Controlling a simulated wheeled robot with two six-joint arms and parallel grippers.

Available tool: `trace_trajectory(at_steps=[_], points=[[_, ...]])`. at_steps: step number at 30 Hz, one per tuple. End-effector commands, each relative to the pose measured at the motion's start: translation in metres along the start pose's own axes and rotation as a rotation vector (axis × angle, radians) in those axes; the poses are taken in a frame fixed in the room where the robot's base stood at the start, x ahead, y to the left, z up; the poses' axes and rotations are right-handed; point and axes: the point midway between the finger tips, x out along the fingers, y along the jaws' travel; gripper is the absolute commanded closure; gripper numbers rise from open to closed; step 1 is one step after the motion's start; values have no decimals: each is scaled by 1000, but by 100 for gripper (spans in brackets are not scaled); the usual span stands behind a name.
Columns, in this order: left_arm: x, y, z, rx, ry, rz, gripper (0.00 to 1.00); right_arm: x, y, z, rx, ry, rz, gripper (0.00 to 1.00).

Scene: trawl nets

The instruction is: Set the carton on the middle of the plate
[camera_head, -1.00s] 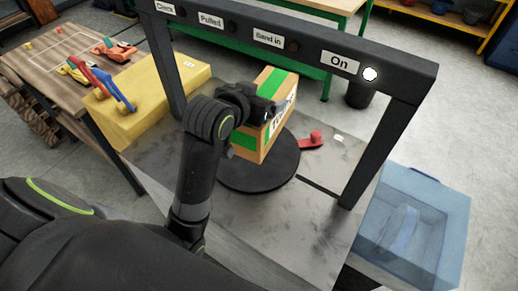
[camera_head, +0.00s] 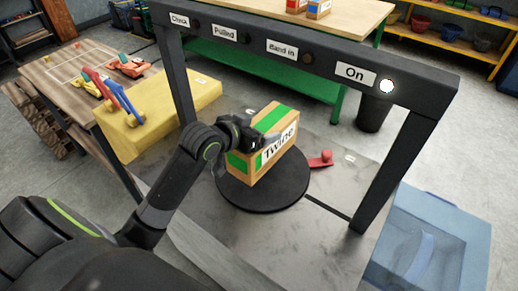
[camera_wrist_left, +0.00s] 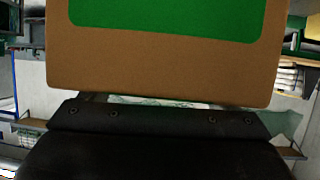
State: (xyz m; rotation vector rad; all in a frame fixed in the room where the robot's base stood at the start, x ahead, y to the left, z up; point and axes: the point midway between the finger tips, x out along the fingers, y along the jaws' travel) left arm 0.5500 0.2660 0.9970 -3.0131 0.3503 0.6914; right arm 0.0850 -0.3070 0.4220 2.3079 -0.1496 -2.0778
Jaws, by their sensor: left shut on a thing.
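The carton (camera_head: 272,148) is a brown box with green patches and a white label reading "Twine". In the head view it is upright over the round black plate (camera_head: 262,196), near its middle; I cannot tell whether its base touches the plate. My left gripper (camera_head: 255,140) is shut on the carton at its upper left side, its fingers partly hidden. In the left wrist view the carton (camera_wrist_left: 170,70) fills the upper middle, close in front of the gripper. My right gripper is not in view.
A dark frame (camera_head: 310,55) with labels and a lit "On" lamp (camera_head: 387,86) spans the bench. A red lever (camera_head: 321,160) lies right of the plate. A yellow block (camera_head: 160,115) is at left, a blue bin (camera_head: 430,245) at right.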

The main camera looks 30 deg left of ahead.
Motion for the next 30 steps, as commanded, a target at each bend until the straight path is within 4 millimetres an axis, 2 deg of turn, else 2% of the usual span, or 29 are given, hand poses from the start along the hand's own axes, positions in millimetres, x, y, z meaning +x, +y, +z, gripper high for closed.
trace_trajectory(at_steps=[13,26,27,30], points=[[21,0,42,0,6,1,88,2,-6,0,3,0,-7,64],[24,0,48,2,8,0,88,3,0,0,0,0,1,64],[24,-1,50,2,1,-1,14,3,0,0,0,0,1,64],[24,-1,50,2,1,-1,0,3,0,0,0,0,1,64]])
